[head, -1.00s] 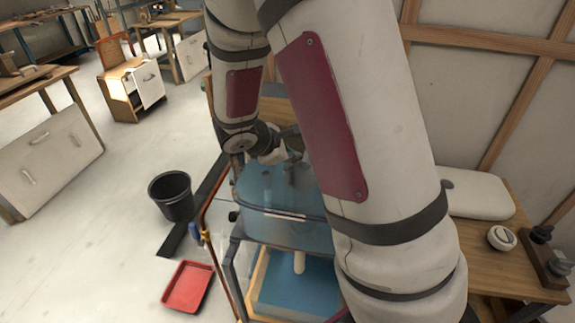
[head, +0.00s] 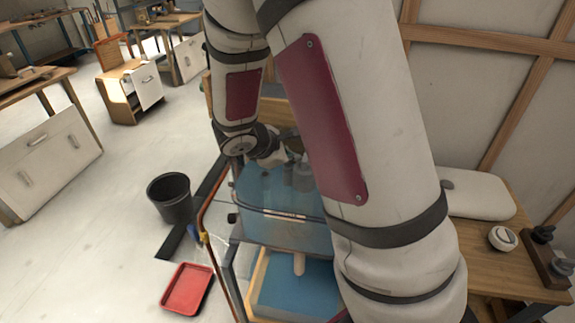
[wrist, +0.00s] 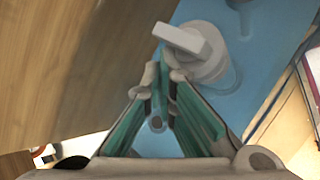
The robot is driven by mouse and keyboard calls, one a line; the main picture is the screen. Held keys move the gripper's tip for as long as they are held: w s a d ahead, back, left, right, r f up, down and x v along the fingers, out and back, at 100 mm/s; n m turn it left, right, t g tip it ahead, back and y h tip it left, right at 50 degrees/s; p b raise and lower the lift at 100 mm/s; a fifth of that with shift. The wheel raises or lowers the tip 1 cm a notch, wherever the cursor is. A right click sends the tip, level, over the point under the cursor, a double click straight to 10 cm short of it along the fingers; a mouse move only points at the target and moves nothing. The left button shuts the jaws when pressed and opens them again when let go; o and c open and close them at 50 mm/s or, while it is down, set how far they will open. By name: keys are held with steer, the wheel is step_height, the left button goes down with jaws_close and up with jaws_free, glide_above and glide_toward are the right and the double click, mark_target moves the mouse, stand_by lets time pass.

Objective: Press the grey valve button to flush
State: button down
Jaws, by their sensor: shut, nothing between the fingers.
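The clear tank (head: 262,232) with bluish water stands below my arm in the head view. In the wrist view, the grey valve (wrist: 213,68) stands in the blue tank, with a light grey block-like button (wrist: 186,40) on top. My gripper (wrist: 165,72) is shut and empty, its green-sided fingers meeting at the tips. The tips are at the near left edge of the valve top in the picture; I cannot tell whether they touch it. In the head view my gripper is small and partly hidden by my arm.
A wooden panel (wrist: 60,60) fills the left of the wrist view, close to my fingers. A blue basin (head: 285,285) sits under the tank. A copper pipe (head: 212,215) runs up the tank's left. A black bucket (head: 170,200) and red tray (head: 187,288) stand on the floor.

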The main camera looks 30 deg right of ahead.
mark_target(290, 167)
steer(key=shift+s+a+f+b, duration=0.1)
steer(key=shift+s+f+b, duration=0.15)
steer(key=shift+f+b, duration=0.45)
stand_by(1.0)
steer(key=shift+r, duration=0.1)
steer(key=shift+w+r+p, duration=0.15)
steer(key=shift+r+p, duration=0.6)
steer(key=shift+r, duration=0.15)
steer(key=shift+r+p, duration=2)
steer(key=shift+r, duration=0.5)
